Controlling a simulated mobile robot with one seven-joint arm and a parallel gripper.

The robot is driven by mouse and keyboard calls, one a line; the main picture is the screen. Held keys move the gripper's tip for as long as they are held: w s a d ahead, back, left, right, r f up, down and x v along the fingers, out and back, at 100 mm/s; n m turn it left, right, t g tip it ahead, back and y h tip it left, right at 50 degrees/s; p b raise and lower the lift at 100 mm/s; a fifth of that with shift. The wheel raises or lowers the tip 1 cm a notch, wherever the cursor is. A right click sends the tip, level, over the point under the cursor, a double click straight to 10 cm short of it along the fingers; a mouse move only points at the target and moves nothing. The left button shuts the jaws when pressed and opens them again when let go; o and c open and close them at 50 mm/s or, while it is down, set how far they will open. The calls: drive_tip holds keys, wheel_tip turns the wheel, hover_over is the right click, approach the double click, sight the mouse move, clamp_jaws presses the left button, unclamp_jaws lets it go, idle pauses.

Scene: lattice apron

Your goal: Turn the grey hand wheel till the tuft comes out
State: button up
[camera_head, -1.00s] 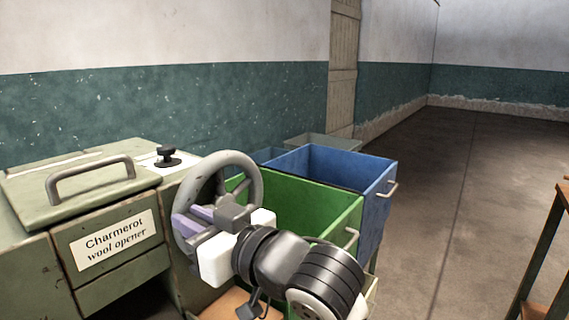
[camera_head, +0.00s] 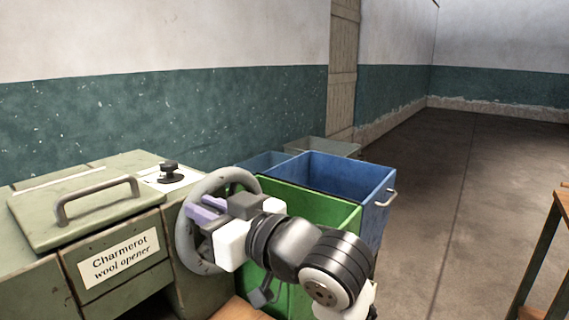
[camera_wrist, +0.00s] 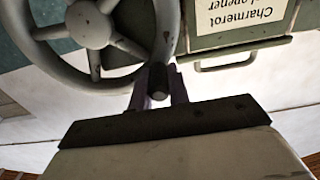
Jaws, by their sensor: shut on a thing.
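The grey hand wheel (camera_head: 187,251) is on the right side of the green machine labelled "Charmerot wool opener" (camera_head: 118,259). In the wrist view its rim and spokes fill the upper left, around a round hub (camera_wrist: 88,26). My gripper (camera_head: 206,210) is at the wheel's upper left part in the head view and covers some of the wheel. In the wrist view its purple fingers (camera_wrist: 160,92) are shut on a dark handle (camera_wrist: 157,76) at the wheel's rim. No tuft is visible in either view.
A green bin (camera_head: 315,212) and a blue bin (camera_head: 345,178) stand right of the wheel, close behind my arm. A black knob (camera_head: 170,172) and a lid with a grey bar handle (camera_head: 98,195) are on the machine's top.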

drive_tip(key=w, duration=0.1)
drive_tip(key=w+d+r+p, duration=0.1)
drive_tip(key=w+d, duration=0.1)
drive_tip(key=shift+d+r, duration=0.2)
drive_tip(key=shift+r, duration=0.15)
drive_tip(key=o, duration=0.8)
drive_tip(key=shift+a, duration=0.1)
drive_tip(key=shift+o, duration=0.3)
drive_tip(key=shift+s, duration=0.1)
approach(210, 186)
drive_tip(key=shift+s+d+p, duration=0.3)
drive_tip(key=shift+s+d, duration=0.15)
drive_tip(key=shift+d, duration=0.1)
